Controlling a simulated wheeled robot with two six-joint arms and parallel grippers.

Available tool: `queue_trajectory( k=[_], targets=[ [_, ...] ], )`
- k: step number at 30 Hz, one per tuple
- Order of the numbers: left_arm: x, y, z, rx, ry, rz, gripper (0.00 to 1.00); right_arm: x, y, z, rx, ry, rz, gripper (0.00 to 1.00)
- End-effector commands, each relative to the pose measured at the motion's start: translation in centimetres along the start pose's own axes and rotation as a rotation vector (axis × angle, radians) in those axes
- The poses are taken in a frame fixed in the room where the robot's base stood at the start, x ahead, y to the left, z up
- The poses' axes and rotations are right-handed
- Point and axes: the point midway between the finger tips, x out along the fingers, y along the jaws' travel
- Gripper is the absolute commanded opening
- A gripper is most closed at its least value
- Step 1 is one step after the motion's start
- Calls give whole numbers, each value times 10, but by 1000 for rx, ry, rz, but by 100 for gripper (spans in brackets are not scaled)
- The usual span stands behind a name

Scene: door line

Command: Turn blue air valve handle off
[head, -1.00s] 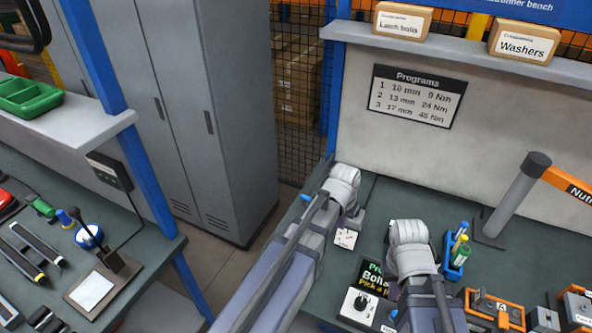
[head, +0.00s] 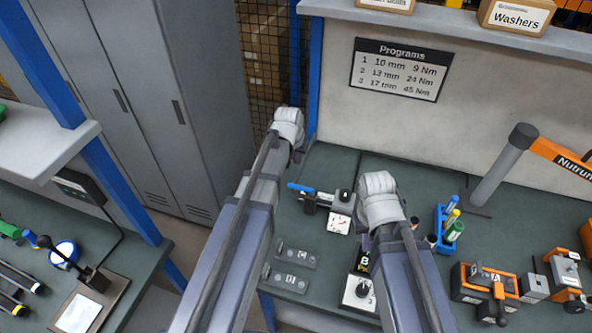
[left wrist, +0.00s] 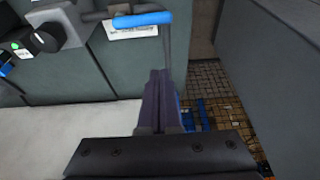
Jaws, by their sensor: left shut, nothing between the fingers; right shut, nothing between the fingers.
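The blue air valve handle (head: 301,188) points left from its grey valve body at the bench's left edge in the head view. A tag (head: 340,222) lies just in front of the valve. In the left wrist view the handle (left wrist: 142,19) lies nearly level near the top. My left gripper (left wrist: 159,74) is shut and empty there, its fingertips below the handle in the picture and apart from it. In the head view its fingers are hidden behind its arm. My right gripper (head: 370,240) is mostly hidden behind its arm, over the bench right of the valve.
A blue holder with bottles (head: 448,228) and orange-black fixtures (head: 490,288) stand right. Grey lockers (head: 150,110) stand left, beyond a gap.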

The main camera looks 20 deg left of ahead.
Motion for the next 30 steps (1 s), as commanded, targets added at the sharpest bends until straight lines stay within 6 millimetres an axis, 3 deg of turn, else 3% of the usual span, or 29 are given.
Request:
queue_trajectory(
  k=[8,25,27,30],
  targets=[
    [25,0,1,0,0,0,0,24,-2,-1,1,0,0,0],
    [109,0,1,0,0,0,0,103,-10,-6,2,0,0,0],
    [91,0,20,0,-1,0,0,92,-9,-5,2,0,0,0],
    [87,0,32,0,0,0,0,92,-9,-5,2,0,0,0]
  ],
)
